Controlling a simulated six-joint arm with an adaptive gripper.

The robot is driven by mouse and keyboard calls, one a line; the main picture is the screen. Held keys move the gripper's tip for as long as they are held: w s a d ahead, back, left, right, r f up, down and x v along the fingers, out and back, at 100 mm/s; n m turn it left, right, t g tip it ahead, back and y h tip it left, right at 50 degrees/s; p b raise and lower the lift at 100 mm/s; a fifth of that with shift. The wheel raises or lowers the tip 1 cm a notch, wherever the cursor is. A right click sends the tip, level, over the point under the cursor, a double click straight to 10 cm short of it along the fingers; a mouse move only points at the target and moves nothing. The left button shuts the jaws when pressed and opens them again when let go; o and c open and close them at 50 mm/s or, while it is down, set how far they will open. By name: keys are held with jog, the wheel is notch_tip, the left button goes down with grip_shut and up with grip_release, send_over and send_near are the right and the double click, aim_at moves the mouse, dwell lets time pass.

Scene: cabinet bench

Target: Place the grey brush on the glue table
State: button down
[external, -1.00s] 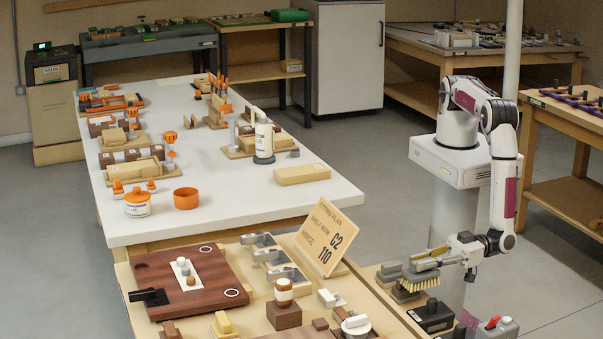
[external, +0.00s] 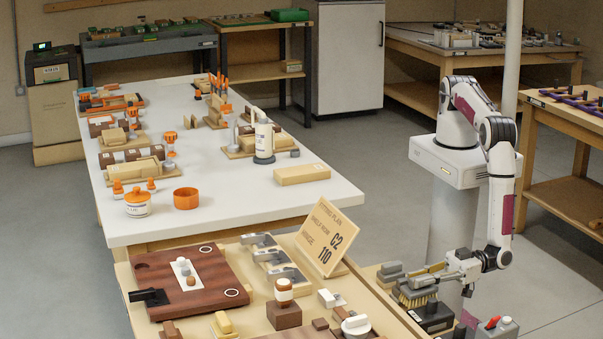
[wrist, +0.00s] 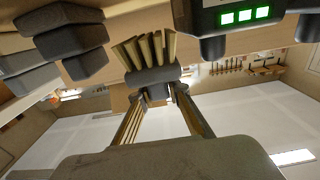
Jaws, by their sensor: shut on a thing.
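The grey brush (external: 422,282) has a grey body and pale bristles pointing down. It hangs from my gripper (external: 436,272) at the right end of the near bench, close above a black box. In the wrist view, the brush's dark grey body (wrist: 152,76) sits between the tips of my gripper's fingers (wrist: 156,97), with the pale bristles beyond. Whether the bristles touch anything is unclear. The glue table (external: 240,190) is the long white-topped table at the left and middle, with a glue jar (external: 137,207) near its front end.
The black box (external: 432,317) shows green lights in the wrist view (wrist: 244,15). Grey blocks (external: 389,271) lie beside the brush. A sign (external: 327,236) stands between here and the white table. An orange ring (external: 186,199) and a beige block (external: 302,174) flank bare white tabletop.

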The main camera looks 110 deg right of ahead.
aim_at(404, 295)
jog(key=shift+f, duration=1.85)
jog(key=shift+f, duration=0.1)
jog(key=c, duration=1.9)
grip_release()
jog(key=shift+s, duration=6)
